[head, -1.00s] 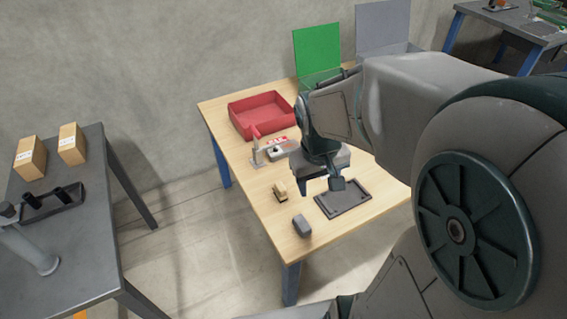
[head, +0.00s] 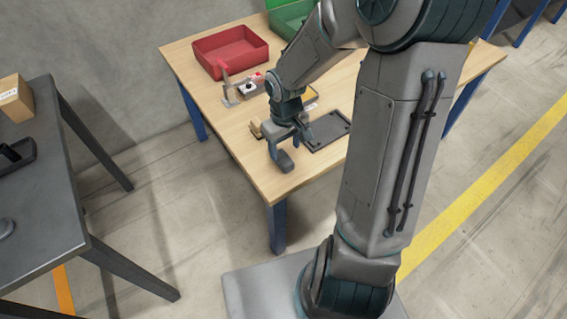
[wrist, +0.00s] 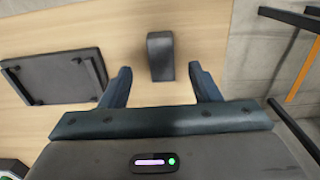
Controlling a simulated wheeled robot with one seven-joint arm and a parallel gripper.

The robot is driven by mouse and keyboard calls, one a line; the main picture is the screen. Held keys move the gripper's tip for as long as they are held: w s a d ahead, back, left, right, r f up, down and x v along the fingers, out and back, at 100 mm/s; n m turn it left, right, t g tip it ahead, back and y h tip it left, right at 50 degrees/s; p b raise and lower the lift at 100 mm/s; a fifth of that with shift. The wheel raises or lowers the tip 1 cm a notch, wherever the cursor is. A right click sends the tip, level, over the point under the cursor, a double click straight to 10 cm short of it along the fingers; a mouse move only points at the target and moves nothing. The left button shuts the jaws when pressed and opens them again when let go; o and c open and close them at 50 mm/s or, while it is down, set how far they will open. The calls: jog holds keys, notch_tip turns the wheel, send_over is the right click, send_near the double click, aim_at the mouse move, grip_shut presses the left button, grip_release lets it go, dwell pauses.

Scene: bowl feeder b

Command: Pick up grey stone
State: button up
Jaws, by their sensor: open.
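The grey stone (head: 286,163) is a small dark grey block near the front corner of the wooden table (head: 215,105). In the wrist view the stone (wrist: 160,56) lies ahead of my gripper (wrist: 160,82), roughly in line with the gap between the two fingers. My gripper is open and empty. In the head view my gripper (head: 285,148) is close to the stone, and its fingers partly overlap it there. I cannot tell from that view how high the fingers are above the table.
A dark tray (head: 328,132) lies right of the stone; it also shows in the wrist view (wrist: 58,78). A wooden-topped item (head: 257,128) is just left of my gripper. A red bin (head: 230,50), a green bin (head: 290,20) and a clamp fixture (head: 245,88) stand farther back.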

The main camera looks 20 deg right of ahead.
aim_at(284, 157)
jog(key=f, duration=0.2)
jog(key=f+b, duration=0.1)
jog(key=f, duration=0.1)
jog(key=f+b, duration=0.1)
jog(key=f, duration=0.1)
jog(key=shift+w+a, duration=0.15)
jog(key=shift+w, duration=0.1)
jog(key=shift+r, duration=0.1)
jog(key=c, duration=1.2)
